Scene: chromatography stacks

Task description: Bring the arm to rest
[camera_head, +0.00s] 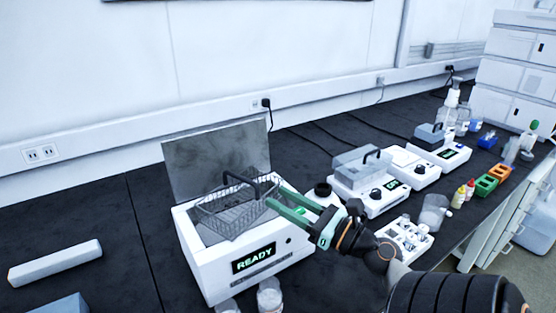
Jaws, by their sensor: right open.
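My right gripper (276,197) has green fingers and points left. It is open, with its fingertips at the right side of the wire basket (225,210) and near the end of its dark handle (242,184). I cannot tell whether the fingers touch it. The basket is in the opening of a white bath (212,268) with its lid (217,158) raised and a green "READY" display. My right arm (384,255) comes in from the lower right. My left gripper is not in view.
Two jars (269,296) stand in front of the bath. A white tray of small vials (408,238) lies under and beside my right arm. Farther back are a device with a clear cover (362,167) and bottles (449,108). The dark bench (75,225) is mostly clear at left.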

